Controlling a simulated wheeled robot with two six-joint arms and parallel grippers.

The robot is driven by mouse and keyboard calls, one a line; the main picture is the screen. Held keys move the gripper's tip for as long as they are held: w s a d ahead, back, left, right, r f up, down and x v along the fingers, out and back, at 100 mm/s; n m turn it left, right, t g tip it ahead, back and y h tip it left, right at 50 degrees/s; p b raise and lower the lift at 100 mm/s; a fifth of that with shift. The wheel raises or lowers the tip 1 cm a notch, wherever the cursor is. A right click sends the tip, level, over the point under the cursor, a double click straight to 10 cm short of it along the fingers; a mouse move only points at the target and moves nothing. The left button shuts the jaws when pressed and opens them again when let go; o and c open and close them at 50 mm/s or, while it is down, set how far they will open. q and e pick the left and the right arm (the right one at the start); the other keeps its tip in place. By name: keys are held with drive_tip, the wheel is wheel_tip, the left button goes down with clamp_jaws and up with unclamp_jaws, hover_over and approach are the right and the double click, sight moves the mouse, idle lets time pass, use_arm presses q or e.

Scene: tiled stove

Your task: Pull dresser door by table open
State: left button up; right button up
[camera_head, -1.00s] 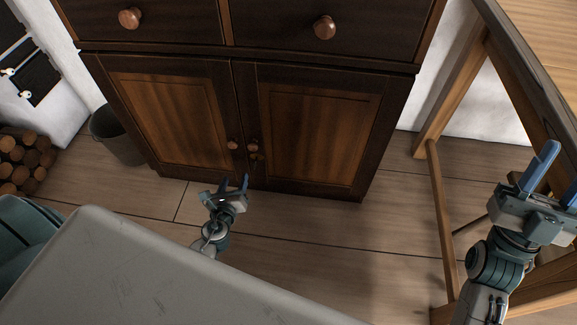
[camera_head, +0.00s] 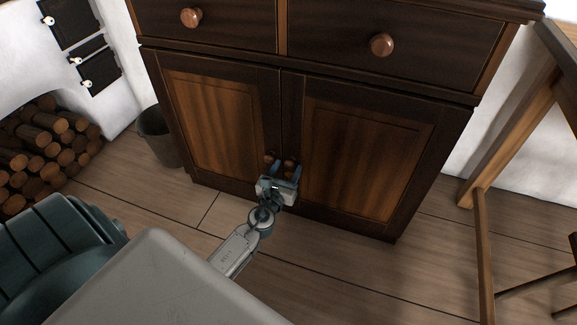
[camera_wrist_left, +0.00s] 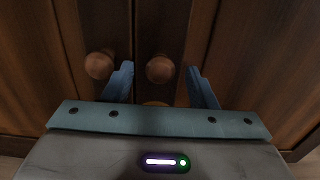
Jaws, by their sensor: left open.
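The dark wood dresser has two lower doors, both shut. The right door (camera_head: 365,145), on the table's side, has a round wooden knob (camera_head: 290,161) at its inner edge. This knob (camera_wrist_left: 160,69) also shows in the left wrist view, between the fingers' directions and beyond the palm. My left gripper (camera_head: 283,172) is open in front of the knobs, with its fingers either side of the right door's knob. I cannot tell whether they touch it. The left door's knob (camera_wrist_left: 99,65) lies outside the left finger. My right gripper is out of view.
A wooden table (camera_head: 511,130) with legs stands at the right. A dark bucket (camera_head: 160,138) and stacked logs (camera_head: 45,150) are at the left. Drawers with knobs (camera_head: 381,45) are above the doors. Floor before the dresser is clear.

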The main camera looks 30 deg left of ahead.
use_arm(q)
drive_tip(key=shift+x, duration=1)
drive_tip(key=shift+c, duration=0.4)
clamp_jaws()
drive_tip(key=shift+s+d, duration=0.1)
drive_tip(key=shift+s, duration=0.05)
